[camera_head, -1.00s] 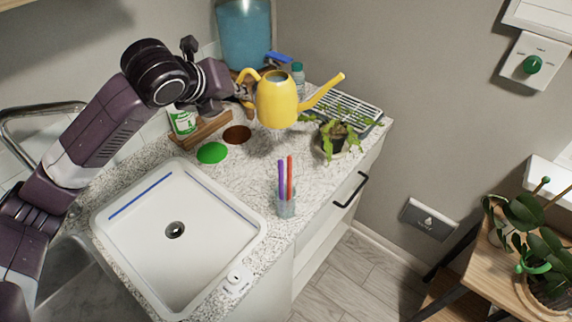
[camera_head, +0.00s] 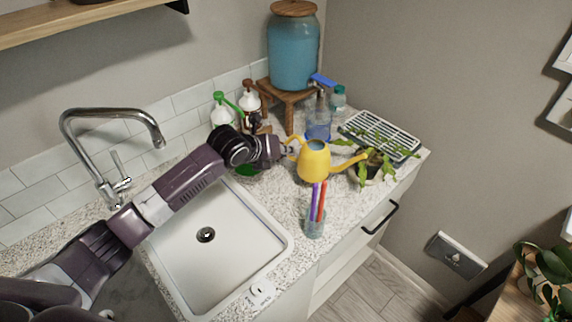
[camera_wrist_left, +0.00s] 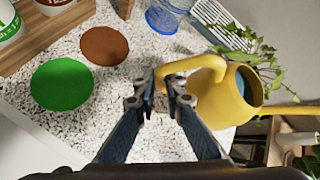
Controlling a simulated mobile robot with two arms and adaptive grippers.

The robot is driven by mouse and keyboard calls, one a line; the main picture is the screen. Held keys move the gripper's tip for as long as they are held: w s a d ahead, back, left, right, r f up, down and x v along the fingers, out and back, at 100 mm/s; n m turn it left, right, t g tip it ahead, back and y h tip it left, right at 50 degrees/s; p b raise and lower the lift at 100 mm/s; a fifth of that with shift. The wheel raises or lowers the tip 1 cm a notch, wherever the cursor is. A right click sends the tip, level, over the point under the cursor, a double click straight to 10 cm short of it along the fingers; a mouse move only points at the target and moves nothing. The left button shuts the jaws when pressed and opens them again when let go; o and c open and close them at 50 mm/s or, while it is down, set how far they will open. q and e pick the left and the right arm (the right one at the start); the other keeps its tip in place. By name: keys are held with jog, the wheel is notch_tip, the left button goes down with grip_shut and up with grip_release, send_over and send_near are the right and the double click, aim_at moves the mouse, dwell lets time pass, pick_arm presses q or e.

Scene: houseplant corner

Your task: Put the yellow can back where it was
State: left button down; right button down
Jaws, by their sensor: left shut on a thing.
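The yellow can (camera_head: 314,162) is a watering can with a looped handle and a long spout pointing right in the head view. My left gripper (camera_head: 286,147) is shut on its handle, and the can looks upright. In the left wrist view, the fingers of my left gripper (camera_wrist_left: 162,88) close around the handle of the yellow can (camera_wrist_left: 222,98). The can is over the counter; I cannot tell whether its base touches. A green disc (camera_wrist_left: 62,84) and a brown disc (camera_wrist_left: 104,46) lie on the counter beside it. My right gripper is not in view.
A glass with colored sticks (camera_head: 315,222) stands in front of the can. A potted plant (camera_head: 372,167) is close to the spout, with a drying rack (camera_head: 380,135) behind. The sink (camera_head: 215,240) is at left.

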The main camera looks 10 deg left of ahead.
pick_arm(q)
jog(key=shift+w+f+p, duration=0.1)
jog(key=shift+f+p, duration=0.4)
jog(key=shift+f, duration=2.65)
jog(key=c, duration=2.1)
grip_release()
jog(key=shift+f, duration=0.1)
jog(key=shift+o, duration=0.4)
jog(key=b+v, duration=0.1)
jog(key=v, duration=1.1)
jog(key=shift+s+b, duration=0.2)
jog(key=shift+b, duration=0.2)
jog(key=shift+d, duration=0.1)
